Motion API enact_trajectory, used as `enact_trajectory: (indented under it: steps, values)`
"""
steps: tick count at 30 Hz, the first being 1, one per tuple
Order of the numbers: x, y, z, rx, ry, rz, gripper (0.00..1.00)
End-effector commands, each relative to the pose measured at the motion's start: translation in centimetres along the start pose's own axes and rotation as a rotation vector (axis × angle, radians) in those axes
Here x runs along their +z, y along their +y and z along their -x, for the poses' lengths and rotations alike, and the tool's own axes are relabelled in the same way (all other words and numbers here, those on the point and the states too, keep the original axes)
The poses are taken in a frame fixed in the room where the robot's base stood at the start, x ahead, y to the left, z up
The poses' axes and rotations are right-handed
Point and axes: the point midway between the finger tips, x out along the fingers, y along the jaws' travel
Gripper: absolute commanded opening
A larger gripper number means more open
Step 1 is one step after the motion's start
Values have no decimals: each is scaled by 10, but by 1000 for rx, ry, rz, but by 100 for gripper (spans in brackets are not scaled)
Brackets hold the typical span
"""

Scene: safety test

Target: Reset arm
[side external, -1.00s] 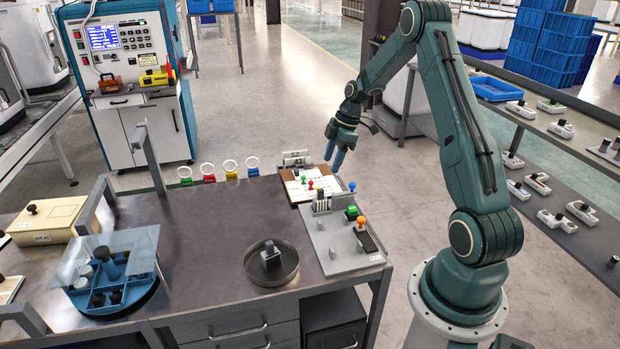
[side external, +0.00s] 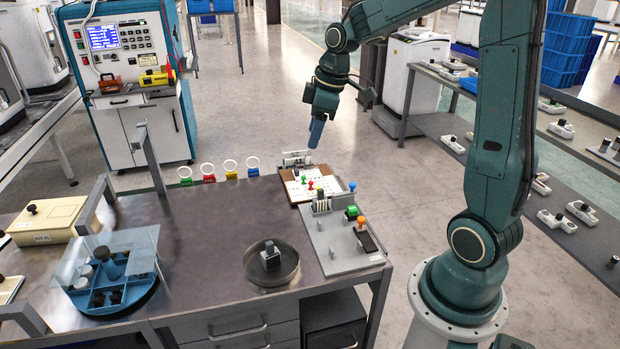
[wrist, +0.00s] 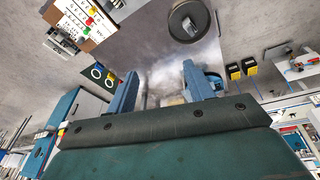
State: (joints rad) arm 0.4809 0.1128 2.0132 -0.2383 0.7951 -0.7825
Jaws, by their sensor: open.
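My gripper (side external: 317,132) hangs in the air above the far right end of the workbench (side external: 200,222), near the clipboard-like board with coloured pegs (side external: 311,186). In the wrist view my gripper (wrist: 165,88) shows two blue fingers spread apart with nothing held between them. The fingers are apart from everything on the bench. In the side view the fingers overlap, so their gap is hidden there.
A round dish (side external: 287,276) holds a dark block. A grey stamp plate (side external: 344,258) lies on the bench's right side. A blue tray with a clear lid (side external: 155,277) stands at left. The bench middle is clear.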

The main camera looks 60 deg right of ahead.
Motion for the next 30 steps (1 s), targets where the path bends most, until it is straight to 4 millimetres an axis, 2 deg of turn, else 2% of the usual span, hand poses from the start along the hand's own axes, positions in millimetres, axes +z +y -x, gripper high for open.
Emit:
enact_trajectory:
  steps: [1, 7, 15, 24, 30]
  values:
    - [-2, -12, 10, 12, 6, -12, 52]
    - [-1, -56, 39, 49, 26, -91, 52]
    - [13, -112, 69, 89, 70, -201, 52]
    - [43, -165, 90, 112, 137, -329, 52]
    - [66, -191, 95, 113, 184, -412, 52]
